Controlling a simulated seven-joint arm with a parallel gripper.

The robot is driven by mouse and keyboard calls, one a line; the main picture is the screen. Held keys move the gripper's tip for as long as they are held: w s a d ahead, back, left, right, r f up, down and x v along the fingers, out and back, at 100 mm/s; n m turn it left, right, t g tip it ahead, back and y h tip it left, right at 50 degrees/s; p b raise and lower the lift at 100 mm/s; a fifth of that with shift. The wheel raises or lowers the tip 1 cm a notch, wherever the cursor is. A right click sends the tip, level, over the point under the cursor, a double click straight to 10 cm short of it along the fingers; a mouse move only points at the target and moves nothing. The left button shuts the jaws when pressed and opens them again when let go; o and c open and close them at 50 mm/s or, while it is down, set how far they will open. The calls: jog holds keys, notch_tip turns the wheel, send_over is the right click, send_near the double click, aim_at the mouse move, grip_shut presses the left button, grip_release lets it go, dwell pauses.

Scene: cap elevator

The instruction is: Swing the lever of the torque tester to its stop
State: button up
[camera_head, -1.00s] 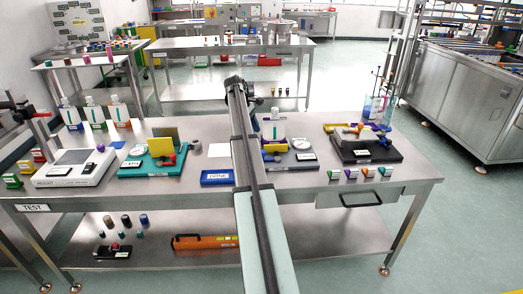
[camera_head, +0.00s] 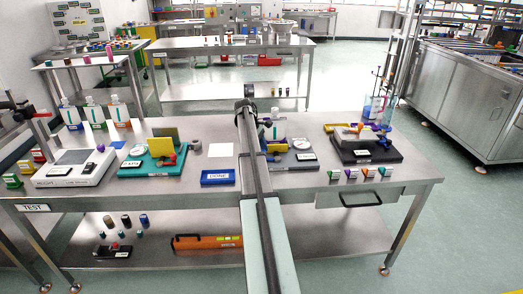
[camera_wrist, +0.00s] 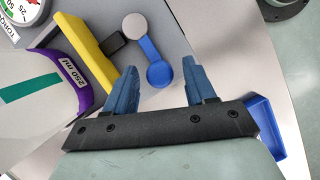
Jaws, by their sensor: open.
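The torque tester with a grey base (camera_head: 300,165) stands on the bench just right of my arm, partly hidden by it. Its white dial (camera_head: 300,143) also shows at the top left corner of the wrist view (camera_wrist: 20,12). In the wrist view a blue lever (camera_wrist: 149,49) with a round grey end (camera_wrist: 134,26) lies just beyond my fingertips. Its rounded blue end (camera_wrist: 158,73) appears between my fingers; contact cannot be told. My gripper (camera_wrist: 160,63) is open, with nothing clamped. A yellow block (camera_wrist: 82,55) and a black piece (camera_wrist: 112,42) are left of the lever.
A bottle labelled 250 ml with a purple band (camera_wrist: 75,85) is close to the left finger. A blue tray (camera_wrist: 265,125) is at the right. A teal tester (camera_head: 150,165) stands left of my arm, a black one (camera_head: 365,150) at the right.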

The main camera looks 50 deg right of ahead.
jog(key=shift+c, duration=0.3)
grip_shut()
jog(key=shift+s+a, duration=0.1)
jog(key=shift+a, duration=0.05)
dwell(0.3)
jog(key=s+a+n+h, duration=0.1)
jog(key=n, duration=0.1)
jog(key=shift+s+n, duration=0.2)
jog(key=shift+n, duration=0.1)
jog(key=s+n, duration=0.1)
jog(key=s+a+n+t+h, duration=0.1)
jog(key=n, duration=0.1)
jog(key=shift+n, duration=0.3)
jog(key=s+n, duration=0.1)
jog(key=s+n+t, duration=0.1)
jog(key=n, duration=0.1)
jog(key=shift+h, duration=0.3)
jog(key=shift+s+d+n+t, duration=0.1)
jog(key=shift+s+n+t, duration=0.25)
jog(key=shift+n, duration=0.35)
jog(key=shift+s+n+t, duration=0.25)
jog(key=shift+n+t, duration=0.1)
jog(key=shift+n, duration=0.35)
